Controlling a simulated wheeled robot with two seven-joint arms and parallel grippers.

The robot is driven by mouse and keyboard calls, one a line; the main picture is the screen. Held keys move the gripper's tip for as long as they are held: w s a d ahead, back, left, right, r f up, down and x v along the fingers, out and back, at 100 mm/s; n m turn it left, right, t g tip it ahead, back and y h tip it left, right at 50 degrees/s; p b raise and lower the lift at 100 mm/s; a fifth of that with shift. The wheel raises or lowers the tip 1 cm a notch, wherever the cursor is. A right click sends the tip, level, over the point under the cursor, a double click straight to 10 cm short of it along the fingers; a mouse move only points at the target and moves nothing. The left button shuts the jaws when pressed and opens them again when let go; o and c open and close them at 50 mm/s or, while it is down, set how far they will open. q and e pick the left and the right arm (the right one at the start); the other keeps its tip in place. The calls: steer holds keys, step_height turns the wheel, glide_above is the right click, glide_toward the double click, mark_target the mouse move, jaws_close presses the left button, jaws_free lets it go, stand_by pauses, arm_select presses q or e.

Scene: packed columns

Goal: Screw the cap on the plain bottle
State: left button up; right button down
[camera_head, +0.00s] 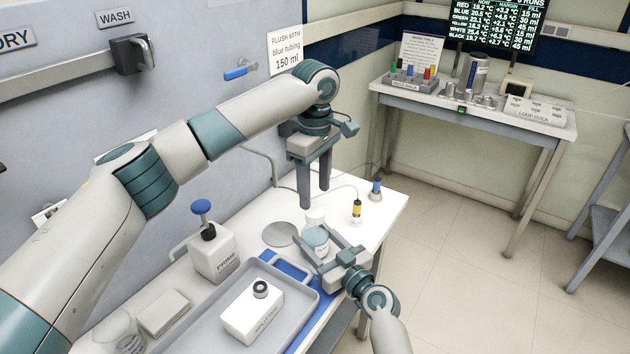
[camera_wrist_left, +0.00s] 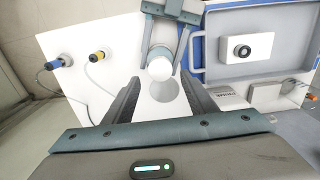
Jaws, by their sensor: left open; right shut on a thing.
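A small bottle (camera_head: 316,238) with a pale blue-grey body and a label stands upright near the back of the white table. My right gripper (camera_head: 322,246) is shut on its body. A white round cap-like piece (camera_head: 315,216) shows at the bottle's top; it also shows in the left wrist view (camera_wrist_left: 159,69). I cannot tell how it is seated, or whether it is a separate cap. My left gripper (camera_head: 315,197) is open and empty, fingers pointing down, just above the white piece. In the left wrist view its fingers (camera_wrist_left: 162,82) lie either side, apart from it.
A grey disc (camera_head: 280,233) lies left of the bottle. A yellow-black plug (camera_head: 356,209) and a blue-topped one (camera_head: 375,190) with cables stand to the right. A pump bottle (camera_head: 212,255) and a grey tray (camera_head: 187,334) with a white box (camera_head: 250,316) are nearer.

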mark_target(315, 212)
arm_select(q)
steer(key=shift+f, duration=3)
